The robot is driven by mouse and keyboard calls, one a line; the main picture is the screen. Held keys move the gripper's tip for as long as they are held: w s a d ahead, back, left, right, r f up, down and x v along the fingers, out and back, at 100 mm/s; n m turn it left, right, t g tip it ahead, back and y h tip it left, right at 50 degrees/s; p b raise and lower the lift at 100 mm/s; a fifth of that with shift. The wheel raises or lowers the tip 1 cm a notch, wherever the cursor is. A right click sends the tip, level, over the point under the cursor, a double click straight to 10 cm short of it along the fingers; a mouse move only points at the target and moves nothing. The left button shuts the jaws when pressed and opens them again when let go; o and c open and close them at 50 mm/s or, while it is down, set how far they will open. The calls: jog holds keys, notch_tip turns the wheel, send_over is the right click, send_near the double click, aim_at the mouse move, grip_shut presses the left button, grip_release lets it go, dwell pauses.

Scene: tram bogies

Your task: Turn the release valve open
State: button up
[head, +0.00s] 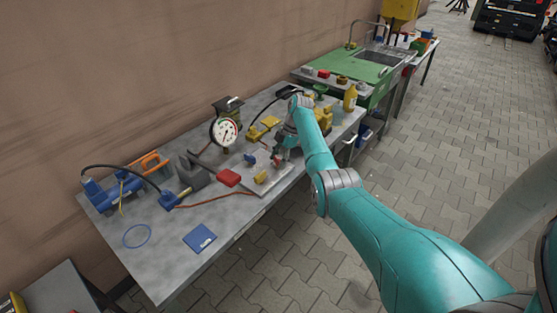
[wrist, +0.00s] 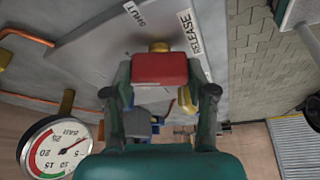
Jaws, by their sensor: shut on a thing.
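The release valve shows in the wrist view as a red block-shaped handle (wrist: 160,69) with a brass part (wrist: 158,46) behind it. The fingers of my gripper (wrist: 160,85) are shut on the red handle, one on each side. A SHUT label (wrist: 136,13) and a RELEASE label (wrist: 189,32) are on the grey plate (wrist: 95,45) beyond it. Which label the handle points to I cannot tell. In the head view my gripper (head: 278,158) is low over the bench plate, and my wrist hides much of the valve.
A pressure gauge (head: 225,131) stands behind on the workbench (head: 150,255). A red-ended lever (head: 229,177), small blue and yellow fittings, a blue pump (head: 112,190) and a yellow bottle (head: 350,98) are around. The front left of the bench is mostly clear.

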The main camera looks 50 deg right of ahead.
aim_at(279, 159)
jog(key=n+g, duration=0.1)
jog(key=n, duration=0.2)
jog(key=shift+n+y, duration=0.3)
jog(key=shift+n+g, duration=0.4)
jog(key=shift+n, duration=0.2)
jog(key=o, duration=1.2)
jog(key=shift+c, duration=0.2)
jog(key=shift+r, duration=0.1)
notch_tip(279, 159, up, 10)
jog(key=shift+f, duration=0.1)
jog(key=shift+s, duration=0.1)
